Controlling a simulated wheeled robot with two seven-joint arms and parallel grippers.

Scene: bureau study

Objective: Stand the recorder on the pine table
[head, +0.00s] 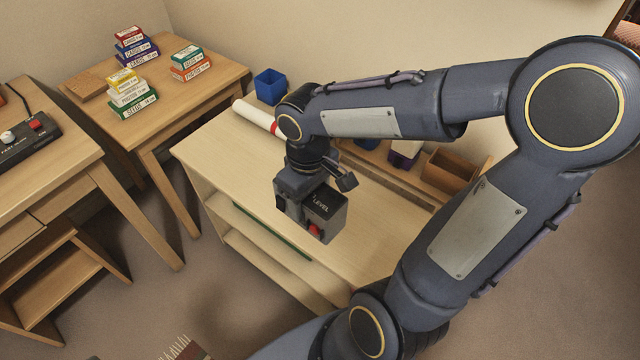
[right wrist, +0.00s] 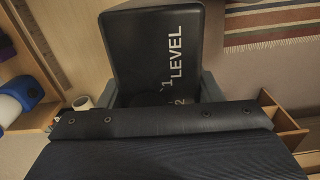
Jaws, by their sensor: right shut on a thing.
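The recorder (head: 322,207) is a dark box with white LEVEL lettering and a red part at its lower end. My right gripper (head: 308,192) is shut on it and points down, holding it over the pale wooden shelf unit. In the right wrist view the recorder (right wrist: 155,45) fills the space between the fingers, lettering side to the camera. I cannot tell whether its underside touches anything. A wooden table (head: 190,95) at the back left bears several small labelled boxes; I cannot tell for sure which surface is the pine table. My left gripper is not in view.
The shelf unit's pale top (head: 225,145) is mostly clear, with a white roll (head: 255,115) at its back edge. A blue cup (head: 270,86) and a wooden bin (head: 450,172) stand behind. A desk (head: 50,170) with a dark control box (head: 25,140) is at far left.

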